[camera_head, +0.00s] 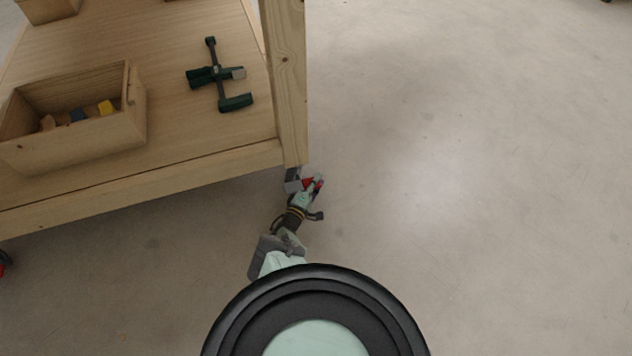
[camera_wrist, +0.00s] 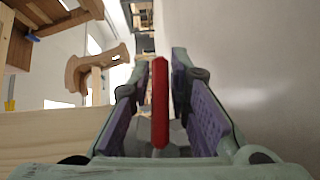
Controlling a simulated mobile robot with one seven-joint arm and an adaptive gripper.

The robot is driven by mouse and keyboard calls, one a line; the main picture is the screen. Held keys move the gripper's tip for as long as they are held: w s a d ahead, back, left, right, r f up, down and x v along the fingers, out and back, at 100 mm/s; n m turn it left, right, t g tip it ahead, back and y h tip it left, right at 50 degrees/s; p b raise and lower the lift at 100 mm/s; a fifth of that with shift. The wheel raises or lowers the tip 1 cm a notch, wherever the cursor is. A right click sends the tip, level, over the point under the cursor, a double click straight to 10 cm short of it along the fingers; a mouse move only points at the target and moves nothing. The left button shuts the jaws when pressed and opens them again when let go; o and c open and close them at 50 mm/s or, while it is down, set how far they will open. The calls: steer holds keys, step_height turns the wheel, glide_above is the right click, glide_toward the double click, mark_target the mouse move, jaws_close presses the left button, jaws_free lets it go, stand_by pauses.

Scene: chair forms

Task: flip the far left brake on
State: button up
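A red brake lever (camera_wrist: 159,105) stands between the two fingers of my gripper (camera_wrist: 160,72) in the wrist view, with a visible gap on each side. The fingers have purple inner pads and are apart. In the head view, my gripper (camera_head: 307,194) is at the caster under the near right corner post of a wooden cart (camera_head: 284,80). Red parts of the brake (camera_head: 318,186) show beside the fingertips there. The gripper hides most of the caster. Whether the lever is up or down is not clear.
Another caster with a red part (camera_head: 4,260) shows at the left edge. The cart's lower shelf holds a wooden box (camera_head: 125,125) of blocks and a dark green clamp (camera_head: 218,75). The floor to the right is clear.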

jaws_close()
steer(key=shift+p, duration=0.55)
steer(key=shift+f+m+g+y+p, duration=0.45)
steer(key=shift+m+g+p, duration=0.15)
steer(key=shift+m, duration=0.1)
steer(key=shift+o, duration=1.9)
jaws_free()
steer(key=shift+b, duration=0.4)
